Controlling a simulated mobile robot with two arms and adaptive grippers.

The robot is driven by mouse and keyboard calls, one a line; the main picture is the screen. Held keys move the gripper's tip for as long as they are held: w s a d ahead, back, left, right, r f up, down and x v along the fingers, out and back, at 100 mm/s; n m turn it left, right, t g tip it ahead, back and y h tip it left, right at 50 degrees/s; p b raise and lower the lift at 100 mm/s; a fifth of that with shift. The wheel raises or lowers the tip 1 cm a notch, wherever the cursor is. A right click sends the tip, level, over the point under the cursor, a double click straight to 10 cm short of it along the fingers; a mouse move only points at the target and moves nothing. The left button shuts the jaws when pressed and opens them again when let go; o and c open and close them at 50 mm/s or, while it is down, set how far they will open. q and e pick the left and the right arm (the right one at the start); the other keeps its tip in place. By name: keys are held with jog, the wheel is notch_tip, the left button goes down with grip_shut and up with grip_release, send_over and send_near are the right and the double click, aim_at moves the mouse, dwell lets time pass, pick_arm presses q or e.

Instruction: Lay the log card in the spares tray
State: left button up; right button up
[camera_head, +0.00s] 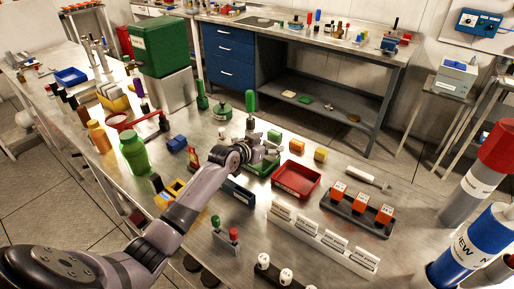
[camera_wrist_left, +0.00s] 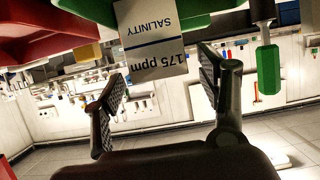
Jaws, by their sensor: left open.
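A white card (camera_wrist_left: 150,40) with a dark blue line reads "SALINITY 175 ppm" upside down in the left wrist view. It is ahead of and between the fingers of my left gripper (camera_wrist_left: 160,85), which is open. The card overlaps a green tray (camera_wrist_left: 195,22); whether it rests in it or touches a finger I cannot tell. In the head view my left gripper (camera_head: 262,153) is over the green tray (camera_head: 258,171) and hides most of it, and I cannot make out the card there. A red tray (camera_head: 297,181) is just right of it. No label shows which is the spares tray.
A green-handled tool (camera_head: 250,105) stands behind the gripper. Orange and yellow blocks (camera_head: 297,146) sit behind the red tray. A row of white labelled plates (camera_head: 325,240) and a dark rack with orange blocks (camera_head: 357,212) stand to the right. A green bottle (camera_head: 133,152) stands left.

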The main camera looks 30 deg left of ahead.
pick_arm(q)
jog(key=v, duration=1)
jog(key=shift+s+b, duration=0.3)
jog(key=shift+b, duration=0.05)
jog(key=shift+a, duration=0.1)
jog(key=shift+r, duration=0.15)
